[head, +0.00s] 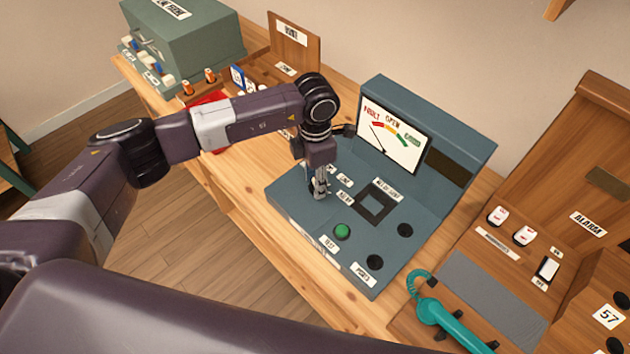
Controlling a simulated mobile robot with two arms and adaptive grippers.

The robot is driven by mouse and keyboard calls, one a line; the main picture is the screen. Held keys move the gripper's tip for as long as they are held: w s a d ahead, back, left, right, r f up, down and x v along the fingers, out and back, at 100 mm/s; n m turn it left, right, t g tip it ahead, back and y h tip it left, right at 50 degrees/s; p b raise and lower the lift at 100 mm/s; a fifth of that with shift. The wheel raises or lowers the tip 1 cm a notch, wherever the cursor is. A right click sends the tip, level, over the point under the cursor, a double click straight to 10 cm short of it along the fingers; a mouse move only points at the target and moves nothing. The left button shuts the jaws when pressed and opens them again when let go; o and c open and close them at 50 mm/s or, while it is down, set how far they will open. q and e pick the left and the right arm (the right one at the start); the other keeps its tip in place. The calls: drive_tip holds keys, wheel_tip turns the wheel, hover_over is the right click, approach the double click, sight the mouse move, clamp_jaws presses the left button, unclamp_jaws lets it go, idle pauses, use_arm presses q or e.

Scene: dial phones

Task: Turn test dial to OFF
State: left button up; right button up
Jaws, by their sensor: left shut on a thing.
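The blue-grey test set (290,205) stands on the wooden bench, with a sloped control panel and an upright meter (393,138) marked FAULT and OPEN at its back. The meter's needle leans toward the left. My left gripper (320,193) points down at the left part of the panel and is shut on the test dial. The dial is a small dark knob, mostly hidden by the fingers, so its pointer cannot be read. Small white labels lie around it, too small to read surely. My right gripper is not in view.
The panel also has a green button (342,231), a square dark recess (376,204) and dark round holes. A teal handset (447,322) lies at the lower right, near a wooden alarm unit (560,225). A grey-green box (185,45) stands at the back left.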

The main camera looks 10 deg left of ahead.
use_arm(q)
drive_tip(key=shift+w+r, duration=0.1)
drive_tip(key=shift+r, duration=0.05)
drive_tip(key=o, duration=1.2)
drive_tip(key=shift+c, duration=0.2)
wheel_tip(320, 180, up, 12)
